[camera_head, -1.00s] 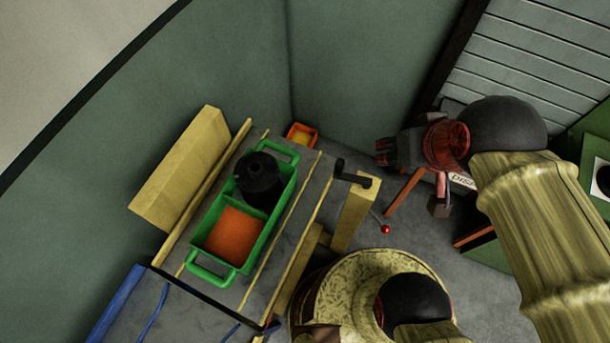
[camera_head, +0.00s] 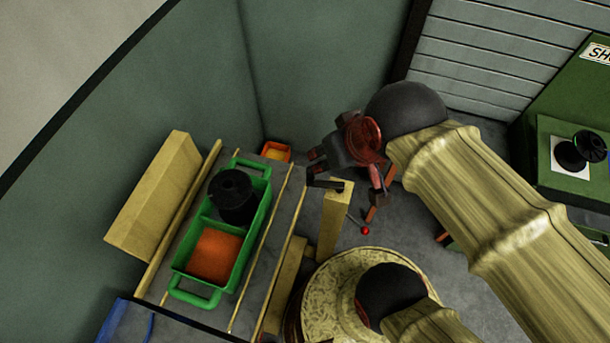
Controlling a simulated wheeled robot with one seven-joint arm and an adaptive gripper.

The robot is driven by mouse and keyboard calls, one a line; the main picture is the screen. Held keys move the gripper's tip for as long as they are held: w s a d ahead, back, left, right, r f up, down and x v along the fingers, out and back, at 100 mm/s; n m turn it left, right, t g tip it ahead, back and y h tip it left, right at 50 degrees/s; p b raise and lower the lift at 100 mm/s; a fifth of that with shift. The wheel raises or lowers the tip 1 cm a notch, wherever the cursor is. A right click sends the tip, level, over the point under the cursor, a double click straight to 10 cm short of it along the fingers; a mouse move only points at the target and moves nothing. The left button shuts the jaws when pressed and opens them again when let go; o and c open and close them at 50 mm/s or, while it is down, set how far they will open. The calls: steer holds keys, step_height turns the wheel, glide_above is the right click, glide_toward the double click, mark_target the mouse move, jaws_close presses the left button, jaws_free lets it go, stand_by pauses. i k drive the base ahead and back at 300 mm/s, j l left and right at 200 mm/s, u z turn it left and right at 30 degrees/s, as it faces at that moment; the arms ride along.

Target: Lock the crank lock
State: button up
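The crank lock is a pale wooden post (camera_head: 334,225) with a black crank (camera_head: 325,184) on its top, right of the wheeled tray bench. The crank's arm points left from the post's top. A thin rod with a red ball (camera_head: 365,231) stands out low on the post's right side. My gripper (camera_head: 315,161) is just above and behind the crank in the picture, its dark fingers pointing left. The two fingertips look apart with nothing between them. I see a gap in the picture between the fingers and the crank; depth is hard to judge.
A green tray (camera_head: 177,293) holds a black spool (camera_head: 232,193) and orange material. A small orange bin (camera_head: 277,152) lies near the wall corner. A green cabinet (camera_head: 569,90) with another black spool (camera_head: 578,152) stands at right. Bare floor shows around the post.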

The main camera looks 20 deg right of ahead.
mark_target(365, 231)
steer(key=k+l+z, duration=0.15)
steer(key=k, duration=0.25)
steer(key=k+l+z, duration=0.15)
steer(key=k+l, duration=0.25)
steer(key=l+u, duration=0.8)
steer(key=k, duration=0.05)
